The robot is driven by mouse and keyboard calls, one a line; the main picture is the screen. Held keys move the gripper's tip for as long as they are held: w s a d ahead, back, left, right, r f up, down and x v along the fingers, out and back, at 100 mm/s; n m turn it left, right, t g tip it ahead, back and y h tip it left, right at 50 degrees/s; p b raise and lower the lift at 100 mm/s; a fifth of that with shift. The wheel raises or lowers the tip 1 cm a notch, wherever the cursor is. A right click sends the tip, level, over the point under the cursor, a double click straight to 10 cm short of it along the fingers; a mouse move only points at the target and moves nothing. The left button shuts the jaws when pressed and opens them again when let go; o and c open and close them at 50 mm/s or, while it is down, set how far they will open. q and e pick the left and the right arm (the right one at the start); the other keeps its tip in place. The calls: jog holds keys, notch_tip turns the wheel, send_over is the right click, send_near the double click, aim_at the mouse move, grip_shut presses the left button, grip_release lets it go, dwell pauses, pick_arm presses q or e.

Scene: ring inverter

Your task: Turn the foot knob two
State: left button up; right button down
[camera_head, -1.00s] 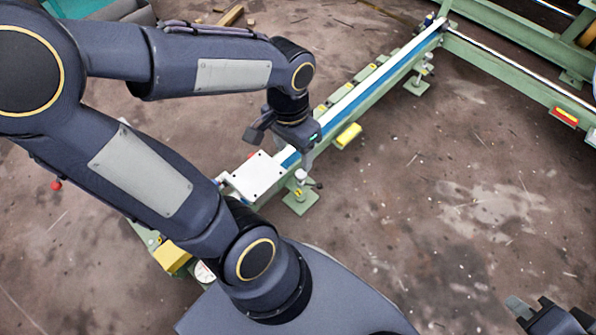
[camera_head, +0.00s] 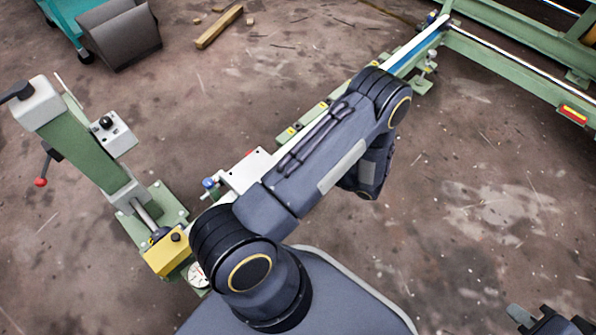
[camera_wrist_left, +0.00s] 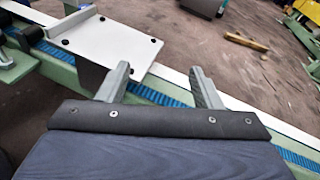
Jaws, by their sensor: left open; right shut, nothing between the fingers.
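Feet with small knobs stand along the green rail (camera_head: 300,128). The far foot (camera_head: 424,80) shows on the rail's right side, with a pale knob (camera_head: 430,66) above it. The near foot is hidden behind my left arm, and no number shows on either. My left gripper is hidden behind its own arm in the head view. In the left wrist view my left gripper (camera_wrist_left: 160,70) is open and empty, its fingers in front of the blue strip (camera_wrist_left: 160,97) beside the white plate (camera_wrist_left: 105,45). My right gripper (camera_head: 520,318) is shut and empty at the bottom right, away from the rail.
A green-and-grey post (camera_head: 85,150) with a red-tipped lever stands at left, a yellow block (camera_head: 167,254) at its base. A grey bin (camera_head: 120,40) and wood strip (camera_head: 220,26) lie at the back. A green frame (camera_head: 510,65) borders the right; the floor between is clear.

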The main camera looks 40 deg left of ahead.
pick_arm(q)
jog(key=d+f+m+t+y+b, duration=0.25)
jog(key=f+m+t, duration=0.55)
jog(key=f, duration=0.5)
jog(key=shift+h, duration=0.25)
jog(key=x, duration=0.4)
jog(key=w+b+x, duration=0.1)
jog(key=x, duration=0.2)
jog(key=shift+r, duration=0.35)
jog(key=c, duration=1)
jog(key=shift+d+t, duration=0.1)
jog(key=shift+t, duration=0.2)
jog(key=shift+m+t, duration=0.3)
